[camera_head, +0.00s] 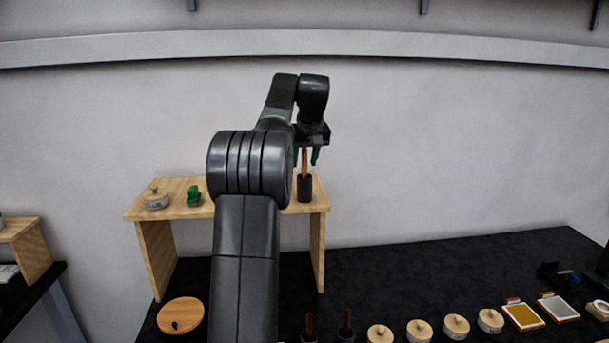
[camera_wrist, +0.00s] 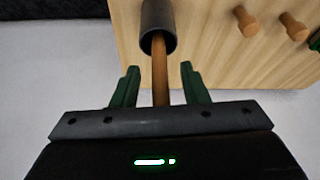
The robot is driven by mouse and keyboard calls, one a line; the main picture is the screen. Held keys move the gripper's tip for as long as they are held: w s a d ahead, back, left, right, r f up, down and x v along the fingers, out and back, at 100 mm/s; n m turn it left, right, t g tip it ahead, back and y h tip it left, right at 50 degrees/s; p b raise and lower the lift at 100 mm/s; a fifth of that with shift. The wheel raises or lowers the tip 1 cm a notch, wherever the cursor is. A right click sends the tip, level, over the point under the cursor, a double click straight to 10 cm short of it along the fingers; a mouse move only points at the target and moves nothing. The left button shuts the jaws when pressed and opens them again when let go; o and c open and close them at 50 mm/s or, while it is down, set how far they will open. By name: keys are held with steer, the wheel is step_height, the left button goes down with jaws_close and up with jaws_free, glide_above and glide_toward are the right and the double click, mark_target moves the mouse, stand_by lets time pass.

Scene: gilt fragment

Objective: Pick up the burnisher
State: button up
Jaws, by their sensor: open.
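A slim brown wooden handle, which I take to be the burnisher (camera_head: 305,157), stands upright in a dark cup (camera_head: 304,189) on the right end of a small wooden stand (camera_head: 235,194). The wrist view shows the burnisher (camera_wrist: 160,72) rising out of the round cup (camera_wrist: 158,25); its lower end is hidden inside. My gripper (camera_head: 305,159) is above the cup, its green fingers pointing down. In the wrist view my gripper (camera_wrist: 160,76) is open, with one finger on each side of the handle and gaps on both sides.
A lidded tin (camera_head: 156,201) and a green object (camera_head: 194,195) share the stand. Below on the black table are a round wooden board (camera_head: 181,315), two more handles in dark cups (camera_head: 309,327), several wooden-lidded pots (camera_head: 419,330) and trays (camera_head: 522,316).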

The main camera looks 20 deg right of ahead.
steer(key=shift+x, duration=0.9)
steer(key=shift+c, duration=0.4)
jaws_close()
steer(key=shift+r, duration=0.2)
steer(key=shift+r, duration=4.75)
